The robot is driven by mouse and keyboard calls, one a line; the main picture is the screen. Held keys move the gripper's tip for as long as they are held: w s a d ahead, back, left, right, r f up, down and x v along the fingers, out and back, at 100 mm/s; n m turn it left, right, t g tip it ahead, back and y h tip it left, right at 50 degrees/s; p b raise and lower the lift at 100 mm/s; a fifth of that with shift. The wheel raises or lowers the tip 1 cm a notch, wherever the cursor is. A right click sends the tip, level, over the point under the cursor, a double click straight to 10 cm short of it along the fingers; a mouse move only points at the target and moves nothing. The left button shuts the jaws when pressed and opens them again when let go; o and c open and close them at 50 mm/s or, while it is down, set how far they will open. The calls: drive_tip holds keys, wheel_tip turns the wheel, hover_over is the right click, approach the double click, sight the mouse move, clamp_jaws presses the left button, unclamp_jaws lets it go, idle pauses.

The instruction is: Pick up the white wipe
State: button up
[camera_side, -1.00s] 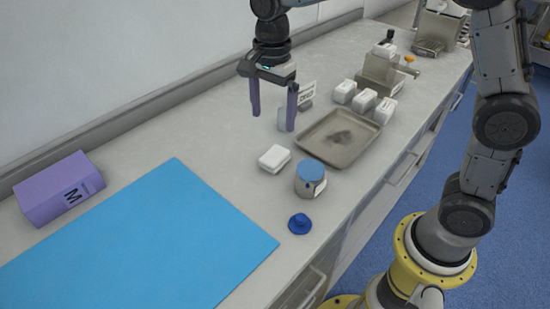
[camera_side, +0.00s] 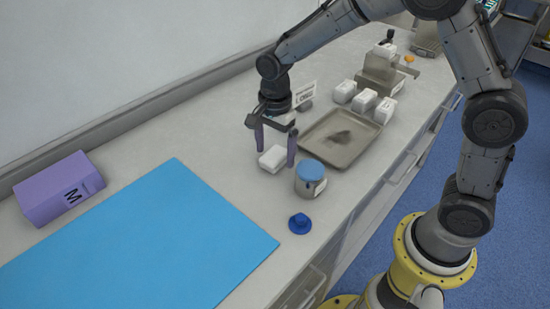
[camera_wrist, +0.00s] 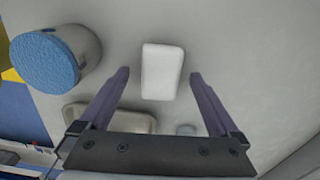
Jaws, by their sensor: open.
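The white wipe (camera_side: 274,158) is a small white folded block lying on the grey counter. My gripper (camera_side: 275,157) is open and low over it, with one purple finger to its left and one to its right in the side view. In the wrist view the wipe (camera_wrist: 162,71) lies ahead of and between the open fingertips (camera_wrist: 160,74), with a gap on each side. Nothing is held. Whether the fingertips touch the counter cannot be told.
A blue-lidded jar (camera_side: 310,178) stands close to the wipe's right; it shows in the wrist view (camera_wrist: 55,58). A metal tray (camera_side: 340,138) lies behind it. A blue knob-like item (camera_side: 299,223), a blue mat (camera_side: 135,245) and a purple box (camera_side: 58,188) are nearer. Counter left of the wipe is clear.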

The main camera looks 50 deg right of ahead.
sight(275, 154)
drive_tip(key=shift+c, duration=0.3)
drive_tip(key=c, duration=1.4)
drive_tip(key=shift+r, duration=0.55)
wheel_tip(275, 154, up, 2)
drive_tip(key=shift+r, duration=0.25)
drive_tip(key=s+r, duration=0.3)
drive_tip(key=s, duration=0.1)
drive_tip(key=s+d+r, duration=0.1)
drive_tip(key=s+r, duration=0.2)
drive_tip(key=s, duration=0.2)
drive_tip(key=s+d+r, duration=0.1)
drive_tip(key=s+r, duration=0.2)
drive_tip(key=s, duration=0.2)
drive_tip(key=shift+d+r, duration=0.15)
drive_tip(key=shift+r, duration=0.05)
